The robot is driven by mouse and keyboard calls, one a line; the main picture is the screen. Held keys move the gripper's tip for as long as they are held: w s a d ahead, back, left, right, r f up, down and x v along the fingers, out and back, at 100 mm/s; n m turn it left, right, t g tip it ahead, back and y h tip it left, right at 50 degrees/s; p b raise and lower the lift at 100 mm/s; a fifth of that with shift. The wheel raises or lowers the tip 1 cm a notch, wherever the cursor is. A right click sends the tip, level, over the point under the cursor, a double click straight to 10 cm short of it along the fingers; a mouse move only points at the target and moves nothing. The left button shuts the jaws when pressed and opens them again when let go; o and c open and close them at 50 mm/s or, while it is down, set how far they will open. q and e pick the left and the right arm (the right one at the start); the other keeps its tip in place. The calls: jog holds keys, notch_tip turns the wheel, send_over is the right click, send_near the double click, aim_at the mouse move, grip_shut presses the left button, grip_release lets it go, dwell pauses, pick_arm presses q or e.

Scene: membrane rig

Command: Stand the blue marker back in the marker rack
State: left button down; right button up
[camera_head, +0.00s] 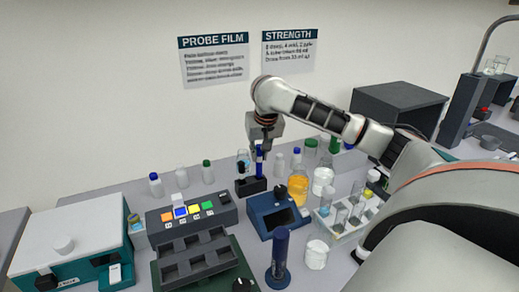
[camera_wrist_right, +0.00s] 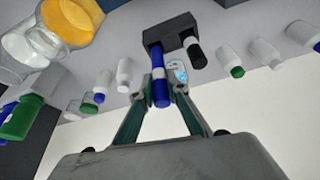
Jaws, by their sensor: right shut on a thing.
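My right gripper (camera_head: 262,148) is shut on the blue marker (camera_head: 259,160) and points down at the back of the bench. The marker is upright, directly over the dark marker rack (camera_head: 251,188), and its lower end meets the rack's top in the picture. In the right wrist view, the blue marker (camera_wrist_right: 160,90) lies between the fingertips (camera_wrist_right: 160,78), its far end against the rack (camera_wrist_right: 165,33). I cannot tell how deep it sits in a hole. A black marker (camera_wrist_right: 195,55) stands in the rack beside it. My left gripper is not in view.
A blue device (camera_head: 278,215) stands in front of the rack, with an orange-filled bottle (camera_head: 298,188) to its right. White bottles (camera_head: 208,172) stand behind on the left. A grey block with coloured squares (camera_head: 190,225) is left of the rack.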

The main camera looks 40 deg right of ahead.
aim_at(260, 162)
jog(key=shift+f, duration=2)
jog(key=shift+f, duration=0.35)
jog(key=o, duration=0.9)
jog(key=v, duration=1.2)
